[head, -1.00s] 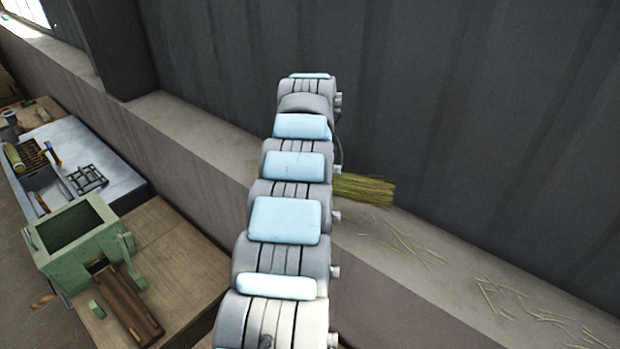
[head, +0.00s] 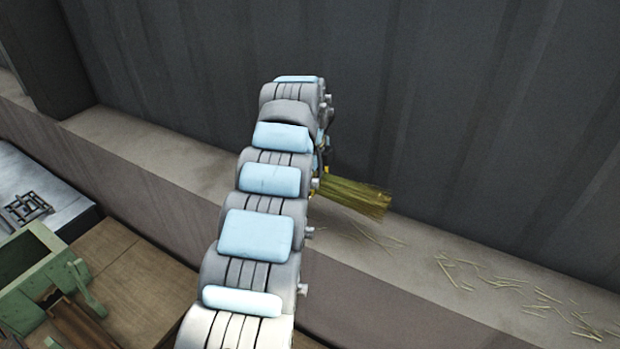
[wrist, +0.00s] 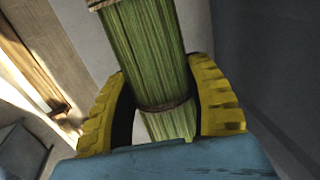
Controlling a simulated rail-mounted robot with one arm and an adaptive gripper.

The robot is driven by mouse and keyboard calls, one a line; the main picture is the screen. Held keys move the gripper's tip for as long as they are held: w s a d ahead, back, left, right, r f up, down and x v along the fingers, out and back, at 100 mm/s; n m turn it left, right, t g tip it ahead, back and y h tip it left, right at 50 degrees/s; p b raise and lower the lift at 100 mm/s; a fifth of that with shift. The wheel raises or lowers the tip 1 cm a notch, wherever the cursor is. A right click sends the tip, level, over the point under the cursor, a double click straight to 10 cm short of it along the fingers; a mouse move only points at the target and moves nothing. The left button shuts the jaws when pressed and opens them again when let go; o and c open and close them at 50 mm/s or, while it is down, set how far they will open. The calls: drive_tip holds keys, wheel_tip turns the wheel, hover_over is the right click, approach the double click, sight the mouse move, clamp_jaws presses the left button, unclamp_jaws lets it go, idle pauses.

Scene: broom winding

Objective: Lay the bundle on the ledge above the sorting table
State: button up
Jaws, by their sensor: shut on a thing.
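The bundle (head: 352,196) is a sheaf of yellow-green straw that sticks out to the right from behind my arm in the head view. In the wrist view the bundle (wrist: 148,60) runs between the two yellow fingers of my gripper (wrist: 168,108), with ties around it. My gripper is shut on it. In the head view my gripper is mostly hidden behind my arm. The ledge (head: 420,250) runs along the dark wall, and the bundle shows over it. I cannot tell whether the bundle touches the ledge. The sorting table (head: 140,268) is at the lower left, below the ledge.
Loose straw stalks (head: 480,275) lie scattered on the ledge to the right. A green machine (head: 35,262) stands on the table, beside a pale tray with a dark rack (head: 27,207). A dark post (head: 45,60) stands at the ledge's left. The corrugated wall (head: 450,110) rises behind.

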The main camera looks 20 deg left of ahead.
sight(316, 213)
drive_tip(key=shift+f+b, duration=1.6)
drive_tip(key=shift+f, duration=2.9)
drive_tip(key=o, duration=1.2)
drive_tip(key=r, duration=0.4)
drive_tip(key=s+r, duration=0.1)
drive_tip(key=r, duration=0.3)
drive_tip(key=s+r, duration=0.1)
drive_tip(key=r, duration=0.3)
drive_tip(key=shift+s, duration=0.2)
drive_tip(key=shift+f, duration=0.1)
